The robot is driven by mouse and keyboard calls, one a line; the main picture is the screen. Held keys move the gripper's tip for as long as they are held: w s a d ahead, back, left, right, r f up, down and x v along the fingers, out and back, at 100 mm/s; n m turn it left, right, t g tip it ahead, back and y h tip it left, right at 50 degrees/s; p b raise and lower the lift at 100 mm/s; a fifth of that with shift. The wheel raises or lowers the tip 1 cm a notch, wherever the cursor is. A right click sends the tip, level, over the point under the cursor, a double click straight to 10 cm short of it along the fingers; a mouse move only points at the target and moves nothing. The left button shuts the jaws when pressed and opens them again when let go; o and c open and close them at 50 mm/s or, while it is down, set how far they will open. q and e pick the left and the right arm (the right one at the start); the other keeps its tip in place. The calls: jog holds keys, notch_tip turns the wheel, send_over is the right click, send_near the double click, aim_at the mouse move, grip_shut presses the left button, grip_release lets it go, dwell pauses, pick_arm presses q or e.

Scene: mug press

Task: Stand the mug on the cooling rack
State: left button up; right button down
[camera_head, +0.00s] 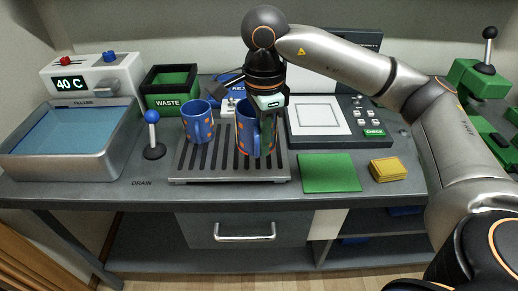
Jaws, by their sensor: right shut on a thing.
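A blue mug with orange spots (250,137) stands upright at the right part of the dark slatted cooling rack (190,171). It seems to touch the slats, though I cannot tell for sure. My right gripper (267,108) comes down from above and is shut on this mug, covering part of its rim and right side. A second blue spotted mug (193,124) stands on the rack to the left, apart from the first. My left gripper is not in view.
A water basin (116,160) and a blue-knobbed lever (153,140) are at the left. A green waste bin (170,103) stands behind. A green mat (330,173), a yellow block (388,169) and a check panel (374,133) lie at the right.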

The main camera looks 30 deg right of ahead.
send_over(263, 164)
jog(key=f, duration=0.6)
jog(key=shift+s+a+f, duration=0.1)
jog(key=shift+s+a, duration=0.1)
jog(key=shift+w+d+f+p, duration=0.15)
jog(key=shift+f+p, duration=0.1)
jog(key=shift+f, duration=0.7)
jog(key=shift+w+f+p, duration=0.1)
jog(key=shift+f+p, duration=0.1)
jog(key=shift+f, duration=0.75)
jog(key=shift+f, duration=0.15)
jog(key=c, duration=1)
grip_release()
notch_tip(263, 164, up, 12)
jog(key=shift+r, duration=0.15)
